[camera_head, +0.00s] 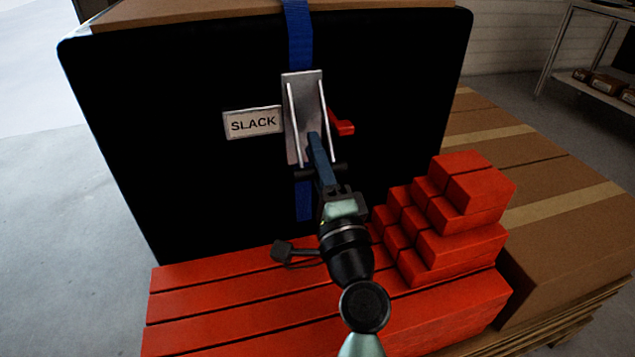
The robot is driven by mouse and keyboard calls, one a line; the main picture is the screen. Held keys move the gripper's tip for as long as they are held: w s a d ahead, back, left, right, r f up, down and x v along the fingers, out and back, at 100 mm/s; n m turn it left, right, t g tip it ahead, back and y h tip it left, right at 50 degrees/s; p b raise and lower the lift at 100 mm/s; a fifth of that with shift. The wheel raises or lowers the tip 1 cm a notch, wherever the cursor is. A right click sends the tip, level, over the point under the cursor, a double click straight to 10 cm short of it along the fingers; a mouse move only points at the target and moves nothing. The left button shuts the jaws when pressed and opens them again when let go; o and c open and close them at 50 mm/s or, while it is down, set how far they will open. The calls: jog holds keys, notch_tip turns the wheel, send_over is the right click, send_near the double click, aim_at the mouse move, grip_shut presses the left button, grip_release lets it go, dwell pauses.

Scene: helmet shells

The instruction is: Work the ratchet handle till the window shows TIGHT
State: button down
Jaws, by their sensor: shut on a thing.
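A metal ratchet (304,90) is mounted on the front of a large black case, on a blue strap (299,35) running down over it. Its handle (293,130) has two pale side rails and a dark crossbar at the lower end, and it hangs downward. A window plate (253,123) left of the ratchet reads SLACK. A red lever (342,123) sticks out on the right. My gripper (328,186) is at the handle's lower end and shut on it; the fingers partly hide the contact.
The black case (180,130) stands behind stacked red boxes (230,290). Smaller red boxes (440,215) rise close to the right of my arm. Brown cartons (560,220) lie further right. Open floor (50,220) is at left.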

jog(key=shift+w+a+f+b, duration=0.15)
jog(key=shift+w+f+b, duration=0.25)
jog(key=shift+b, duration=0.55)
jog(key=shift+w+a+f+b, duration=0.2)
jog(key=shift+w+b, duration=0.35)
jog(key=shift+b, duration=0.35)
jog(key=shift+w, duration=0.25)
jog(key=shift+r, duration=0.2)
jog(key=c, duration=0.8)
grip_release()
jog(key=shift+o, duration=0.3)
jog(key=shift+f, duration=0.1)
jog(key=shift+f, duration=0.15)
